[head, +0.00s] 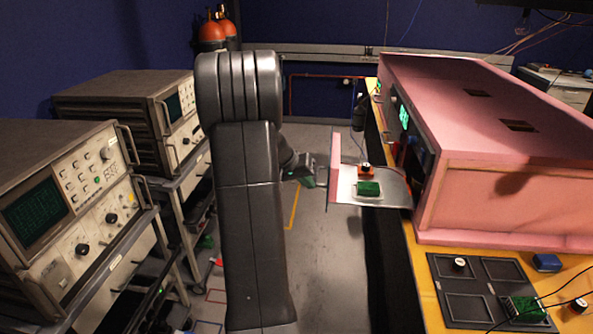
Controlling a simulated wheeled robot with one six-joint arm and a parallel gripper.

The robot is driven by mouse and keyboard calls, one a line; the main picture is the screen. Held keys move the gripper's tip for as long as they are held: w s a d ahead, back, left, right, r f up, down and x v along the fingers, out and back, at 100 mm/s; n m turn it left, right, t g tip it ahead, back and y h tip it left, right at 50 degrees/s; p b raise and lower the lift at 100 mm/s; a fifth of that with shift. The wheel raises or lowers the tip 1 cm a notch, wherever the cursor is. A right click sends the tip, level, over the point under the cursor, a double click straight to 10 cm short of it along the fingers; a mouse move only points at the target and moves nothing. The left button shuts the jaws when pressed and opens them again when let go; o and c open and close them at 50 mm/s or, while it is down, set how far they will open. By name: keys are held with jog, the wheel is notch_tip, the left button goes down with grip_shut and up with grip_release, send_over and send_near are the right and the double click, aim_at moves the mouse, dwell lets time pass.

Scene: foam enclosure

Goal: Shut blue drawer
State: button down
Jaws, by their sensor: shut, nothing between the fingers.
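A drawer (395,187) stands pulled out of the left side of the pink foam enclosure (490,195). Its tray is pale grey and its upright front panel (335,168) is pink; I see no blue on it. A green block (368,189) and a small orange and black part (365,170) lie in the tray. My gripper (308,181) is shut and empty, just left of the front panel and apart from it as far as I can see. My arm hides part of the wrist.
The enclosure stands on a yellow bench (427,263). A dark compartment tray (483,285), a blue box (547,262) and a green board (526,309) lie in front. Instruments on carts (60,215) stand at left. The floor between is mostly clear.

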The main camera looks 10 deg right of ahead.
jog(key=d, duration=0.1)
jog(key=s+d, duration=0.1)
jog(key=d, duration=0.1)
jog(key=shift+r+p, duration=0.2)
jog(key=shift+p, duration=0.15)
jog(key=shift+d, duration=0.15)
jog(key=s+d+b, duration=0.2)
jog(key=s+d, duration=0.1)
jog(key=d, duration=0.7)
jog(key=s+d+b, duration=0.3)
jog(key=d, duration=0.8)
jog(key=shift+s+d, duration=0.15)
jog(key=shift+d, duration=0.05)
